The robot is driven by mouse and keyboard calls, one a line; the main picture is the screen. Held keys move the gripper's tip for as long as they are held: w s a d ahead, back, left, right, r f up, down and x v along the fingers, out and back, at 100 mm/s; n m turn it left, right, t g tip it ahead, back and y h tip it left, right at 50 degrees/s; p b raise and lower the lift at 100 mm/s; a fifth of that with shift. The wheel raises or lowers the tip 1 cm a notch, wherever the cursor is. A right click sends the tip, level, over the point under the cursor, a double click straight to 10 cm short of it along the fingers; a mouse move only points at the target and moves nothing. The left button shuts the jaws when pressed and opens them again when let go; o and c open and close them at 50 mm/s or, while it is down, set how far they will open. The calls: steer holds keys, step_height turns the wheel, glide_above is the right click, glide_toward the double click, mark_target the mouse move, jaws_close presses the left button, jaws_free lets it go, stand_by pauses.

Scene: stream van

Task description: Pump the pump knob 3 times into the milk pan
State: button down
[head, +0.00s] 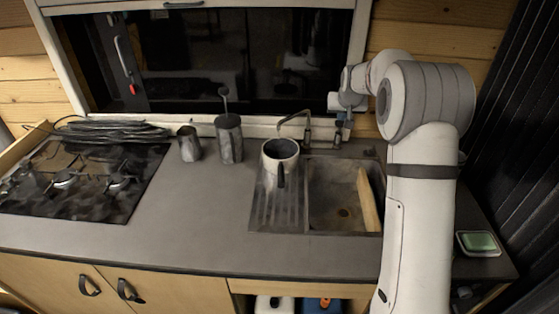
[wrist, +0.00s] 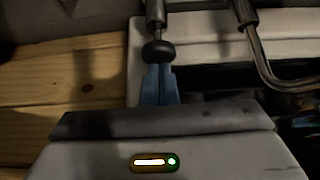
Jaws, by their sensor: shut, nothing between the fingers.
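The pump knob (wrist: 158,52) is a small dark round knob on a metal stem in the wrist view. My gripper (wrist: 159,70) has its blue fingers shut together and empty. The fingertips are right at the top of the knob; I cannot tell for sure whether they touch it. In the head view my gripper (head: 345,118) points down at the back edge of the sink, above the small pump fitting (head: 338,138). The milk pan (head: 282,152), pale with a dark handle towards the front, stands on the drainboard left of the sink bowl, near the tap's spout.
The tap (head: 306,122) rises behind the pan, left of my gripper; it also shows in the wrist view (wrist: 255,50). A tall canister (head: 229,142) and a metal jug (head: 189,146) stand further left. The sink bowl (head: 335,190) holds a wooden board (head: 368,205).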

steer(key=shift+s+f+b, duration=0.1)
steer(key=shift+f+b, duration=0.6)
steer(key=shift+f, duration=0.5)
steer(key=shift+r, duration=0.2)
steer(key=shift+r+p, duration=1.45)
steer(key=shift+r, duration=0.9)
steer(key=shift+f, duration=0.15)
